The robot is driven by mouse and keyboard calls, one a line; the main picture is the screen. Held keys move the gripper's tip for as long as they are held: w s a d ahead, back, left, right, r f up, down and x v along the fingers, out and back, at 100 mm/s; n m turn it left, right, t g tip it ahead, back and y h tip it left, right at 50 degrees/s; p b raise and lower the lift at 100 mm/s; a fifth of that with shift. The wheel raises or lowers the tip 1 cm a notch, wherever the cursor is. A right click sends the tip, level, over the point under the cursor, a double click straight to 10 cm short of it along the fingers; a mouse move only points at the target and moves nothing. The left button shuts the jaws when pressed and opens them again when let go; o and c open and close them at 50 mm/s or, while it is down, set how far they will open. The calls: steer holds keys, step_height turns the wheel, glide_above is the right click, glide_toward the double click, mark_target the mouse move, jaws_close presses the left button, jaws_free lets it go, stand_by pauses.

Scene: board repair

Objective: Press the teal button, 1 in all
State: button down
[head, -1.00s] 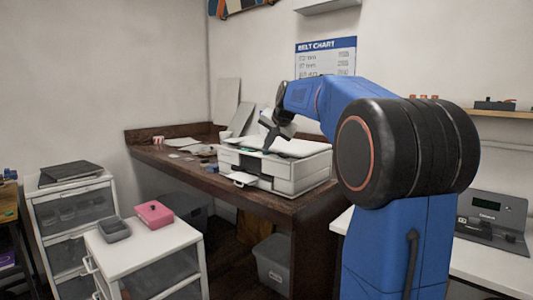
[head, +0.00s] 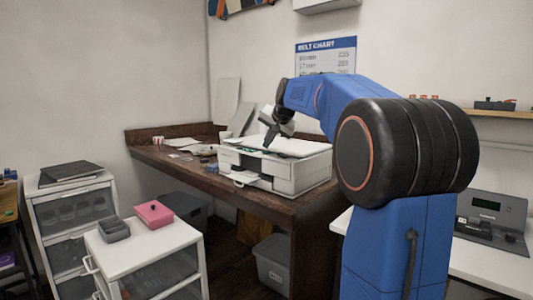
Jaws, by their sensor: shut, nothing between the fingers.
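A white printer (head: 305,172) stands on the brown wooden desk. A small teal patch (head: 246,150), which looks like the teal button, shows on the printer's top front edge, left of my gripper. My gripper (head: 267,145) is shut and empty, tilted downward over the printer's front top edge, close to the right of the teal patch. At this size I cannot tell whether the fingertips touch the printer or how far the button is pressed in.
The brown desk (head: 210,178) holds papers and small items left of the printer. A white drawer unit (head: 150,246) in front carries a pink box (head: 154,213) and a grey tray (head: 114,230). A grey bin (head: 275,265) stands under the desk. A grey device (head: 492,222) sits at right.

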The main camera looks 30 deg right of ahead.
mark_target(268, 152)
steer(key=shift+r, duration=2.8)
steer(key=s+a+f+n+g, duration=0.1)
steer(key=s+a+f+n, duration=0.1)
steer(key=s+a+f, duration=0.4)
steer(key=s+a+f+n+g+y, duration=0.1)
steer(key=s+a+f, duration=0.25)
steer(key=s, duration=0.55)
steer(key=s+a+f+n, duration=0.2)
steer(key=s+a+f, duration=0.2)
steer(key=s+a, duration=0.25)
steer(key=s+a+f+n+g, duration=0.1)
steer(key=s+a+f+n, duration=0.1)
steer(key=s+f, duration=0.9)
steer(key=s+a+f+n+g, duration=0.1)
steer(key=s+a+f+n, duration=0.2)
steer(key=s+f, duration=0.7)
steer(key=s, duration=0.2)
steer(key=shift+s+a+f, duration=0.4)
